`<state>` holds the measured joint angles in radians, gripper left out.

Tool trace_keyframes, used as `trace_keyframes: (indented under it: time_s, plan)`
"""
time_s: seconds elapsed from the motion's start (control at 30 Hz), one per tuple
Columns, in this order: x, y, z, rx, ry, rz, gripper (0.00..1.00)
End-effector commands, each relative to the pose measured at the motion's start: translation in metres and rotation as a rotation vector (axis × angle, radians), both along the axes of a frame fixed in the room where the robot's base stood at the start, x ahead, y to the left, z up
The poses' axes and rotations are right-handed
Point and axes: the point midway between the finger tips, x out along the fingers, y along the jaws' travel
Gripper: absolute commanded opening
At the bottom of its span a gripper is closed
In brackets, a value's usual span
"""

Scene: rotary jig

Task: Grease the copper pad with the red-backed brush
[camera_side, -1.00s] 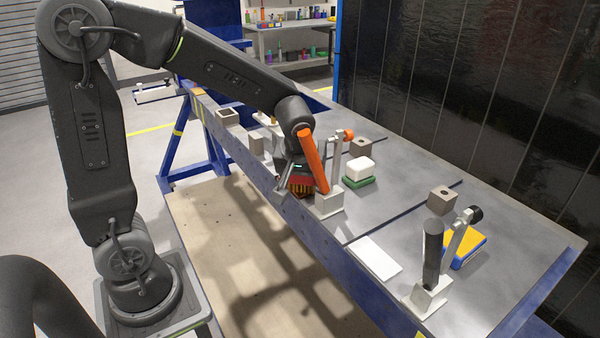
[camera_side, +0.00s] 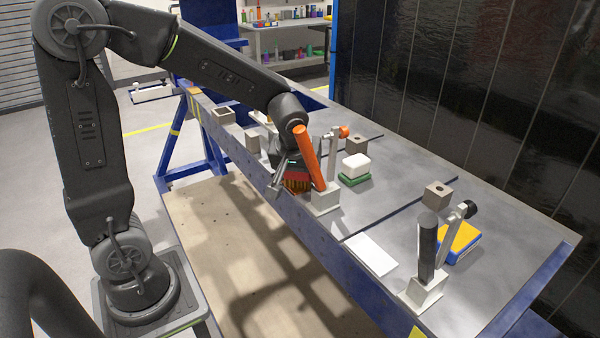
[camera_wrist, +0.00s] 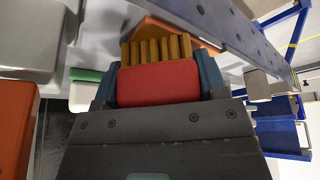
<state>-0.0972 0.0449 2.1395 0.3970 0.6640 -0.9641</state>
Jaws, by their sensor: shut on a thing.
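My gripper (camera_wrist: 158,85) is shut on the red-backed brush (camera_wrist: 158,82), with a finger on either side of its red back. The brush's tan bristles stick out beyond the fingers. In the side view, my gripper (camera_side: 284,184) holds the brush (camera_side: 299,178) bristles down, low by the table's near edge and beside the orange-handled clamp. An orange-brown flat piece, seemingly the copper pad (camera_wrist: 148,24), shows behind the bristles in the wrist view. The bristles overlap it, but I cannot tell whether they touch it. In the side view the pad is hidden.
The orange-handled clamp (camera_side: 308,157) stands close right of my gripper. A white block on a green base (camera_side: 354,170) sits behind it. Further right are a white plate (camera_side: 371,255), a black-handled clamp (camera_side: 427,250) and a yellow-topped blue block (camera_side: 460,240). Grey holed blocks (camera_side: 437,194) stand about.

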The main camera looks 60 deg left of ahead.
Motion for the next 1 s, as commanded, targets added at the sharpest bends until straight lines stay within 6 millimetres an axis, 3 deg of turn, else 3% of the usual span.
trace_keyframes:
  time_s: [0.03,0.3,1.0]
  plan:
    - [-0.005,0.006,-0.009,0.004,0.027,0.005,0.36]
    - [-0.006,0.029,-0.007,0.004,0.030,0.008,0.36]
    - [-0.006,0.067,-0.005,0.003,0.031,0.008,0.36]
